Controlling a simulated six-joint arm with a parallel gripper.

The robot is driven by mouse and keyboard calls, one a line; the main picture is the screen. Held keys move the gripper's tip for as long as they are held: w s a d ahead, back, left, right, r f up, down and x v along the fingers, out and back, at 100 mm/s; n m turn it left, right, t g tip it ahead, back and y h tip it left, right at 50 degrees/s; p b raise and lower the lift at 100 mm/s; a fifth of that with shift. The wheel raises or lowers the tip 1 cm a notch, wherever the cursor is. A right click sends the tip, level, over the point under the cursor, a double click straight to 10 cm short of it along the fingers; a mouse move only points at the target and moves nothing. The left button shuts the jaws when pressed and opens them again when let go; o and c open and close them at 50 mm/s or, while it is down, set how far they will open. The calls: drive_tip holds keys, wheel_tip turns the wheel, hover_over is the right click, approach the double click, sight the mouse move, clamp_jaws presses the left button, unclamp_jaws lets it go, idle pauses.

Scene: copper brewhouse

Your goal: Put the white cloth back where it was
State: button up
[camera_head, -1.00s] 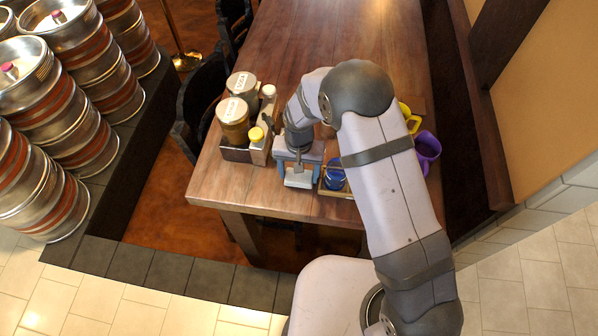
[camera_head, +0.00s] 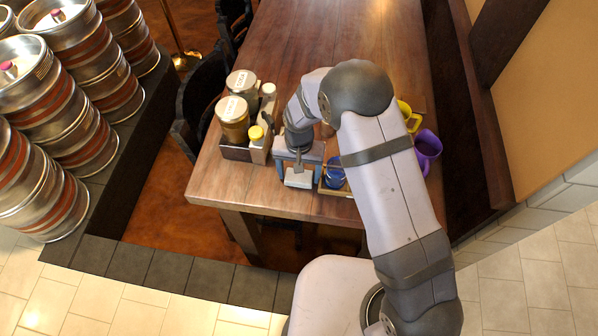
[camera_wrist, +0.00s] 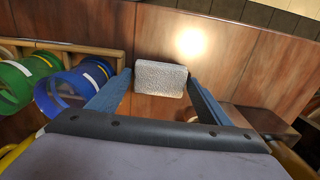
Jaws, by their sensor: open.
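The white cloth (camera_head: 298,178) looks like a small folded, pale grey-white block with a rough texture. It lies at the table's front edge, and it also shows in the wrist view (camera_wrist: 160,79). My gripper (camera_head: 299,176) is open at the cloth, with one blue finger on each side of it. In the wrist view the cloth sits between the fingertips, with a small gap visible on the right. My gripper hides part of the cloth's far side in the head view.
A wooden tray (camera_wrist: 122,62) with a blue cup (camera_wrist: 72,88) and a green cup (camera_wrist: 18,80) stands close beside the gripper. A caddy (camera_head: 236,153) with canisters and a yellow-lidded jar is left. Purple (camera_head: 428,146) and yellow (camera_head: 408,115) mugs are right. The far table (camera_head: 330,35) is clear.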

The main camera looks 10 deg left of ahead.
sight(299, 176)
drive_tip(key=o, duration=0.6)
drive_tip(key=shift+c, duration=0.2)
drive_tip(key=shift+s+d, duration=0.1)
drive_tip(key=shift+r+p, duration=0.7)
drive_tip(key=shift+r, duration=0.1)
wheel_tip(299, 176, up, 2)
drive_tip(key=shift+d+r+p, duration=0.1)
drive_tip(key=shift+p, duration=0.6)
drive_tip(key=shift+a+r+p, duration=0.2)
drive_tip(key=shift+r+p, duration=1.5)
drive_tip(key=shift+r, duration=0.45)
